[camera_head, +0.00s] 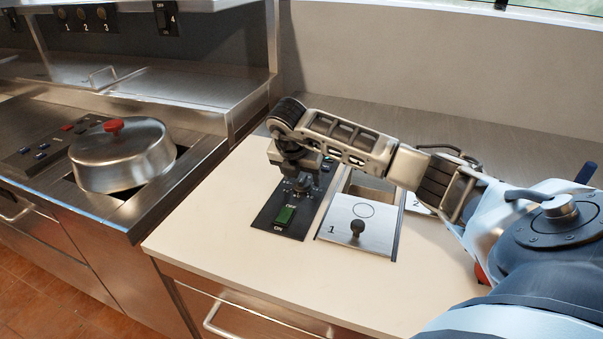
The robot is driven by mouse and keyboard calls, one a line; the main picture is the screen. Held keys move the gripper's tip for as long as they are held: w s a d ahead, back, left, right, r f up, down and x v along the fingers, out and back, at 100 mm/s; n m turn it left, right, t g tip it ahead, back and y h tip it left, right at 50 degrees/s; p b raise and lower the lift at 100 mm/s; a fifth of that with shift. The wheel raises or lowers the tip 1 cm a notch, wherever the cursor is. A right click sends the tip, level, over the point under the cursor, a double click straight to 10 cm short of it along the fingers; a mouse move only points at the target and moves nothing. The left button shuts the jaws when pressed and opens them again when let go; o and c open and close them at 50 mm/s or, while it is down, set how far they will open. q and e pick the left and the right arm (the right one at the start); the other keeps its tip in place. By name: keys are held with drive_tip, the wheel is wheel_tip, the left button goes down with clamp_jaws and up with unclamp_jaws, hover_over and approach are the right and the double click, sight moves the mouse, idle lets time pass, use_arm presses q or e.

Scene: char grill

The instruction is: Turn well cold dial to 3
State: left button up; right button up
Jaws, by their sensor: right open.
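A black control panel (266,224) is set in the pale counter, with a green rocker switch (285,215) marked OFF and ON near its front. My right gripper (299,181) points down over the panel, just behind the switch. It is open. A small dial (298,189) shows partly under the fingertips; its setting is too small to read, and I cannot tell whether the fingers touch it. My right arm comes in from the right and hides the back of the panel. My left gripper is not in view.
A steel well lid (340,233) marked 1, with a black knob (357,229), lies right of the panel. A second lid (417,203) marked 2 is partly behind my arm. A domed steel cover (122,160) stands on the left unit. The counter's front is clear.

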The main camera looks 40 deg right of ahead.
drive_tip(key=shift+f, duration=0.2)
drive_tip(key=c, duration=1)
drive_tip(key=shift+d, duration=0.1)
